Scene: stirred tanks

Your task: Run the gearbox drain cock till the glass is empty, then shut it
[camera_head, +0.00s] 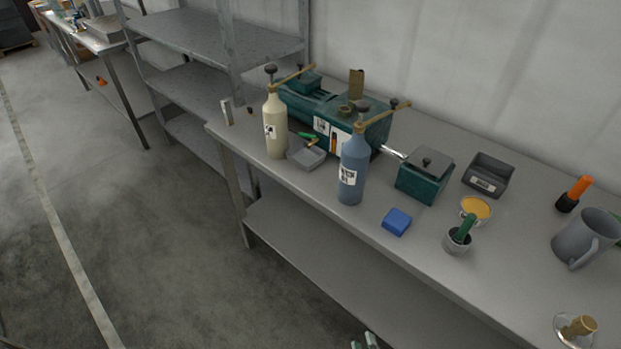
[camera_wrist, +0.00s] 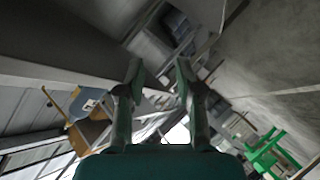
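The teal gearbox (camera_head: 296,104) stands at the back of the bench in the head view. A small brass cock with a green handle (camera_head: 307,135) sits low on its front, above a grey tray (camera_head: 306,159). I cannot tell whether the cock is open or shut. A narrow amber strip (camera_head: 334,143) between white labels on the gearbox front looks like the glass; its level is too small to read. My gripper (camera_wrist: 159,72) is open and empty in the wrist view, away from the gearbox. Two small tips at the head view's bottom edge look like its fingers.
A cream bottle (camera_head: 276,133) and a blue bottle (camera_head: 353,168) flank the tray in front of the gearbox. To the right are a teal box (camera_head: 423,181), a blue block (camera_head: 396,222), a small pot (camera_head: 457,241) and a grey jug (camera_head: 585,241). The floor in front is clear.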

